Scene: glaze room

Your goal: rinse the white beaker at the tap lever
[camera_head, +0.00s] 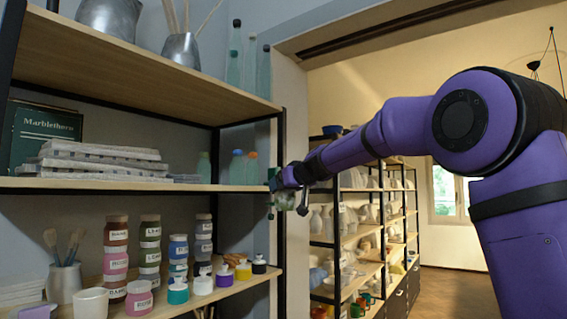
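My gripper (284,190) is at the end of my purple arm, in front of the right end of the middle shelf board, near the black shelf post. It is small and seen from the side. A pale greenish, glassy-looking shape (286,201) shows at its fingers; I cannot tell whether it is held or stands behind. A white cup-like vessel (90,303) stands at the front left of the lower shelf, well apart from my gripper; I cannot tell if it is the white beaker. No tap lever shows in this view.
The wooden shelf unit (140,75) fills the left. Its lower board holds several stacked glaze jars (116,250), small pots and a brush holder (64,282). A doorway opens right onto pottery racks (360,215) and bare floor (445,290).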

